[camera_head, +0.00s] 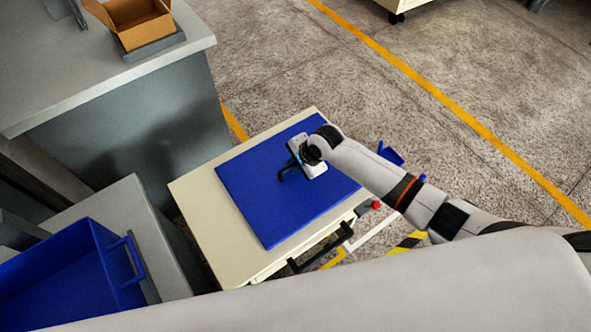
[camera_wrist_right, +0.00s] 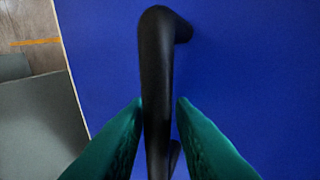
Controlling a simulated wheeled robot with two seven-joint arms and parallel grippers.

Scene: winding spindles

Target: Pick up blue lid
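The blue lid (camera_head: 262,195) is a flat square panel lying on a cream cart top. Its black handle (camera_head: 288,172) stands up near the lid's middle, partly hidden by my right gripper (camera_head: 297,168). In the right wrist view the handle (camera_wrist_right: 156,70) runs between the two green fingers of my right gripper (camera_wrist_right: 160,103), above the blue lid surface (camera_wrist_right: 245,70). The left finger is close against the handle; a thin blue gap shows between the handle and the right finger. The gripper is open around the handle. My left gripper is not in view.
The cream cart (camera_head: 200,195) has a bare strip along its left side. A blue bin (camera_head: 70,270) stands at lower left, and an open cardboard box (camera_head: 135,20) sits on a grey counter (camera_head: 90,75) at upper left. The floor right of the cart is mostly clear.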

